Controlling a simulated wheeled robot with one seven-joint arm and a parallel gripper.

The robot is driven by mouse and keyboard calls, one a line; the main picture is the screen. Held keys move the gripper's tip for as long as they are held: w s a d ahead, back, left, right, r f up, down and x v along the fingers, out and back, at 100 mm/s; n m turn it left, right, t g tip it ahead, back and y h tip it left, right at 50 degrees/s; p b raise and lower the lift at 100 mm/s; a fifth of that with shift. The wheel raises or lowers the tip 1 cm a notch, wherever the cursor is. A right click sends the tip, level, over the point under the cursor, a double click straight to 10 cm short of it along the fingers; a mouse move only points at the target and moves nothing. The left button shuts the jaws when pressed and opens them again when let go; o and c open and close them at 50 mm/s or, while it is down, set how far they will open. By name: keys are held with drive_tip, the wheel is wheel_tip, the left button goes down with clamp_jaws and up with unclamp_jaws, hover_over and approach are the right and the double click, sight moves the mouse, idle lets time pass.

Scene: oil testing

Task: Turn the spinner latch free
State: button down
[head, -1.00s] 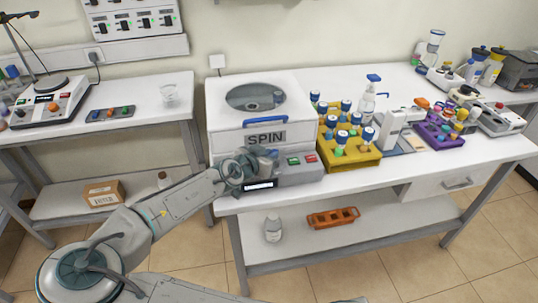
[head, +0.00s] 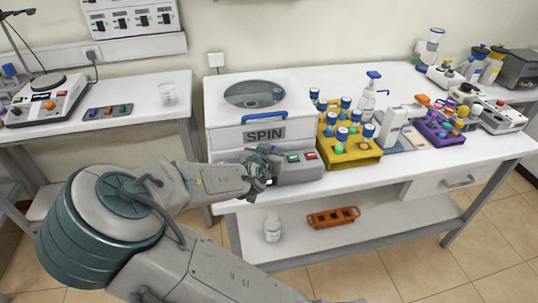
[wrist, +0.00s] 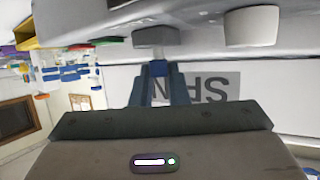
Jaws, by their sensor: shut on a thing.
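The spinner (head: 222,136) is a white box with a round window in its lid, a blue lid handle (head: 265,118) and a grey SPIN label. My gripper (head: 269,168) is at its front panel, left of the green and red buttons, and hides part of that panel in the head view.
A pale round knob (wrist: 252,27) sits beside the grey block. A yellow rack (head: 350,156) of blue-capped tubes stands close to the right of the spinner. A beaker (head: 168,95) stands on the left bench.

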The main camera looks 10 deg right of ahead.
drive_tip(key=shift+d+f+n+t+y+b, duration=0.15)
drive_tip(key=shift+n+t+y+b, duration=0.1)
drive_tip(key=shift+n+y+b, duration=0.5)
drive_tip(key=shift+d+r+n+t+y+b, duration=0.1)
drive_tip(key=shift+n+t+y+b, duration=0.15)
drive_tip(key=shift+n+y+b, duration=0.4)
drive_tip(key=n+y+b, duration=0.2)
drive_tip(key=shift+d+y+b, duration=0.15)
drive_tip(key=shift+y+b, duration=0.15)
drive_tip(key=shift+s+n+y+b, duration=0.1)
drive_tip(key=shift+n+y+b, duration=0.35)
drive_tip(key=shift+n+y, duration=0.05)
drive_tip(key=c, duration=1.4)
unclamp_jaws()
